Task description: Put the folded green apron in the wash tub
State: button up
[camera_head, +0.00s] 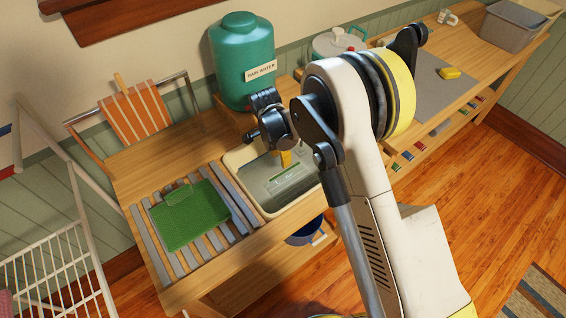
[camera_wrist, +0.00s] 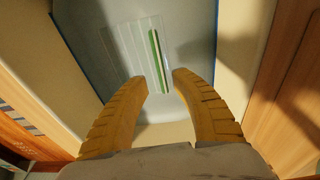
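The folded green apron (camera_head: 188,213) lies flat on a slatted rack at the left front of the wooden counter. The wash tub (camera_head: 243,188) is a cream-rimmed basin with a grey inside, set in the counter just right of the rack. My gripper (camera_head: 284,158) is above the tub, pointing down, right of the apron and apart from it. In the wrist view my gripper (camera_wrist: 160,80) has its two yellow fingers apart with nothing between them. A clear rectangular thing with a green stripe (camera_wrist: 157,60) shows in the tub beyond the fingertips.
A green rain water barrel (camera_head: 243,60) stands behind the tub. A pale pot (camera_head: 335,43), a yellow block (camera_head: 450,73) and a grey bin (camera_head: 512,25) are farther right. A white wire rack (camera_head: 55,270) stands at the left.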

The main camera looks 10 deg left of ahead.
jog(key=s+d+r+n+t+y, duration=0.1)
jog(key=d+r+n, duration=0.1)
jog(key=d+r, duration=0.8)
jog(key=s+d+r+n+t, duration=0.15)
jog(key=d+r, duration=0.55)
jog(key=r, duration=0.8)
jog(key=s+d+r+n+t, duration=0.2)
jog(key=s+d, duration=0.6)
jog(key=s, duration=0.1)
jog(key=s+d+r+n+t, duration=0.1)
jog(key=s+d+r+n, duration=0.1)
jog(key=s+d, duration=0.6)
jog(key=shift+s+d+r+n+t+p, duration=0.35)
jog(key=shift+s+r, duration=0.45)
jog(key=shift+s, duration=0.25)
